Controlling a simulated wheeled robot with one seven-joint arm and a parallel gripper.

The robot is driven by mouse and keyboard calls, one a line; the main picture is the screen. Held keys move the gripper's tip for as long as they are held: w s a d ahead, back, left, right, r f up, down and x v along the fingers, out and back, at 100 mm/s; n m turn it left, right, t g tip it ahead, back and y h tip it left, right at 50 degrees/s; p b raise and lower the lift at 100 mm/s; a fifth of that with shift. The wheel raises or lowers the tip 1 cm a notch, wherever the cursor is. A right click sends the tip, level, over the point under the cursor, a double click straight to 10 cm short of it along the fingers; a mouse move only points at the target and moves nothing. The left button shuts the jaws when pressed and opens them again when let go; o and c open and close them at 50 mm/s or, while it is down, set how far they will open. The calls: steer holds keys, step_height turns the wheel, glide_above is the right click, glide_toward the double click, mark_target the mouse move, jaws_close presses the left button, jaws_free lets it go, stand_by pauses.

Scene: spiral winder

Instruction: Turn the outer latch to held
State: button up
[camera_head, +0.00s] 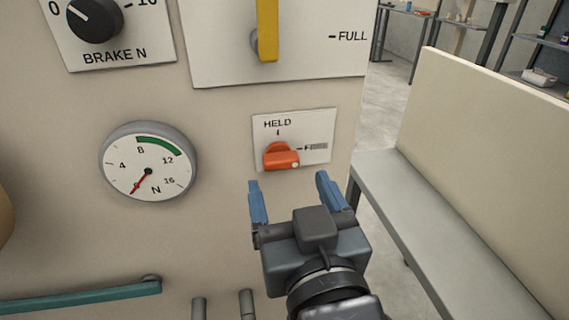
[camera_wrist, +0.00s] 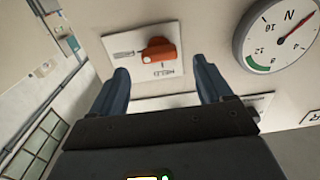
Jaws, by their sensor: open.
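The outer latch is an orange knob (camera_head: 281,157) on a white plate (camera_head: 318,133) on the machine's beige front panel. The plate reads HELD at the top, with a partly blurred word starting with F at the right. The knob's lever lies roughly sideways, with its pale dot at the right end, on the F side. My gripper (camera_head: 289,180) is open and empty, its blue fingers just below and to either side of the knob, apart from it. In the wrist view the knob (camera_wrist: 158,51) shows beyond and between the fingertips (camera_wrist: 161,66).
A round gauge (camera_head: 147,161) is left of the latch, its red needle pointing low left. A yellow lever (camera_head: 267,28) is above, and a black brake knob (camera_head: 95,18) at upper left. A teal bar (camera_head: 80,298) is at lower left. A grey bench (camera_head: 430,220) stands at the right.

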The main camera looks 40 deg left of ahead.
mark_target(283, 166)
steer(key=shift+x, duration=2.65)
steer(key=shift+d, duration=0.1)
steer(key=shift+c, duration=0.4)
steer(key=c, duration=1)
steer(key=shift+o, duration=0.2)
